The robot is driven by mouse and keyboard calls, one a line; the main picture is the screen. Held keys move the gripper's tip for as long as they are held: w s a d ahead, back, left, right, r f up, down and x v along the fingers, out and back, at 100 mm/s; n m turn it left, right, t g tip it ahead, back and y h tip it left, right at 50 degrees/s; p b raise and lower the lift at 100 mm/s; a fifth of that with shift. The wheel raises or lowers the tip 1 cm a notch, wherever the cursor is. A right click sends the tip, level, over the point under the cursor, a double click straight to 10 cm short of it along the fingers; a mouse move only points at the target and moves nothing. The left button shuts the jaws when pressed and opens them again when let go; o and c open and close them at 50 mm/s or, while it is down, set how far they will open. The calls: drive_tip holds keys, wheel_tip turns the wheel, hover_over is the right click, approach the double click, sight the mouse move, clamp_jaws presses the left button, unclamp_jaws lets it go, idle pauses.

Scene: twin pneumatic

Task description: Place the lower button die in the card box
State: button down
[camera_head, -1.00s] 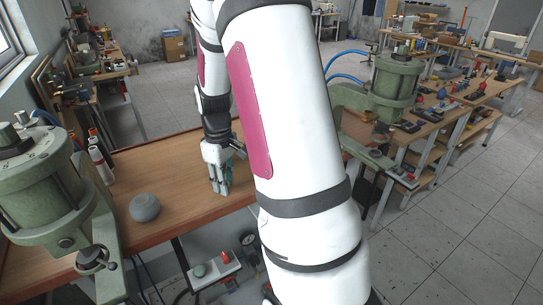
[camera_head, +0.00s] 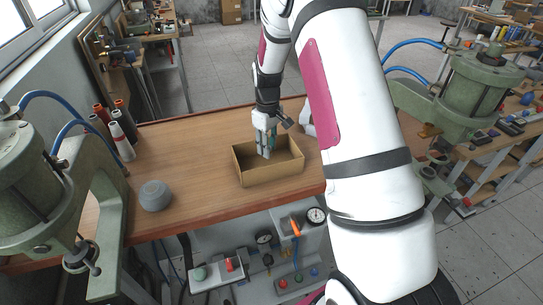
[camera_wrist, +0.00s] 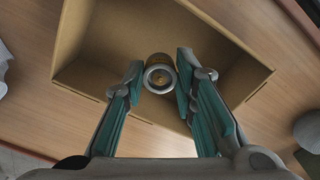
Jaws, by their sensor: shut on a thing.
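The die (camera_wrist: 160,73), a short brass-coloured cylinder with a bright metal ring at its end, is between my fingertips in the wrist view. My gripper (camera_wrist: 159,80) is shut on it from both sides. The open card box (camera_head: 271,178) stands on the bench in the head view. My gripper (camera_head: 265,154) points down at the box opening there. The box also fills the upper wrist view (camera_wrist: 95,45), with the die in front of its inside. I cannot tell whether the die touches the box. The die is hidden in the head view.
A grey round object (camera_head: 155,196) sits on the bench left of the box. Several spools (camera_head: 122,140) stand at the back left. Green presses (camera_head: 35,200) flank the bench on both sides. Bare bench top lies left of the box.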

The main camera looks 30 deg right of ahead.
drive_tip(key=shift+f+p, duration=0.3)
drive_tip(key=shift+f, duration=1.95)
drive_tip(key=shift+f, duration=0.1)
drive_tip(key=c, duration=1.3)
unclamp_jaws()
drive_tip(key=shift+f, duration=0.1)
